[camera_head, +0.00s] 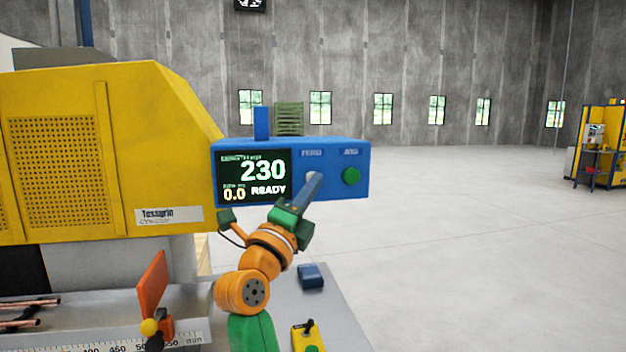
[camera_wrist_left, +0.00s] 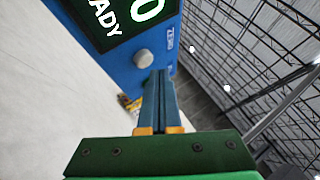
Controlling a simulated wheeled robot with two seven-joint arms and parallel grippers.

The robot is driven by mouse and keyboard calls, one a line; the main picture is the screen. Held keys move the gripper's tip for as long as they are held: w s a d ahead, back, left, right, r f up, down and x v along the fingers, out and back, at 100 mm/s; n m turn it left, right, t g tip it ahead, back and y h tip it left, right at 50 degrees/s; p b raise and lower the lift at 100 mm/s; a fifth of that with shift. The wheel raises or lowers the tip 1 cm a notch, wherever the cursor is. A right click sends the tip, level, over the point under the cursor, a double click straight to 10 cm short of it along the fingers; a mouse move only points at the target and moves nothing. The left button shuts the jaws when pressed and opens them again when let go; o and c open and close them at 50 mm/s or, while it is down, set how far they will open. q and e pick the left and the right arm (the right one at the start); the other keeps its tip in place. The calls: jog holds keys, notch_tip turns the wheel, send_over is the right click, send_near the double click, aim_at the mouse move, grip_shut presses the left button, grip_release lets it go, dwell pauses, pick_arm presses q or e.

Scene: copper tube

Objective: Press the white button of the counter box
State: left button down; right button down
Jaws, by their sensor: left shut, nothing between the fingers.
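The blue counter box (camera_head: 334,192) has a dark screen (camera_head: 252,177) reading 230, 0.0 and READY. Its white button (camera_head: 311,176) is partly hidden behind my left gripper's fingers in the head view. In the left wrist view the round white button (camera_wrist_left: 144,59) shows clear on the blue face, just up and left of the fingertips. My left gripper (camera_head: 317,179) is shut and empty, its fingers pointing at the box; it also shows in the left wrist view (camera_wrist_left: 160,73). I cannot tell whether the tips touch the box. My right gripper is not in view.
A green button (camera_head: 351,176) sits right of the white one. A yellow machine (camera_head: 110,150) stands left of the box. Open floor lies right.

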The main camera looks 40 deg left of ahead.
pick_arm(q)
jog(key=shift+w+a, duration=0.1)
dwell(0.5)
jog(key=shift+w+a, duration=0.2)
jog(key=shift+a, duration=0.05)
jog(key=shift+w+a, duration=0.3)
jog(key=shift+a, duration=0.05)
dwell(0.8)
jog(key=shift+s+d, duration=0.1)
jog(key=shift+d, duration=0.05)
jog(key=shift+s+d+b, duration=0.3)
jog(key=shift+s+d, duration=0.15)
jog(key=shift+d, duration=0.05)
jog(key=s+d, duration=0.3)
jog(key=shift+s+d, duration=0.15)
jog(key=shift+d, duration=0.25)
dwell(0.3)
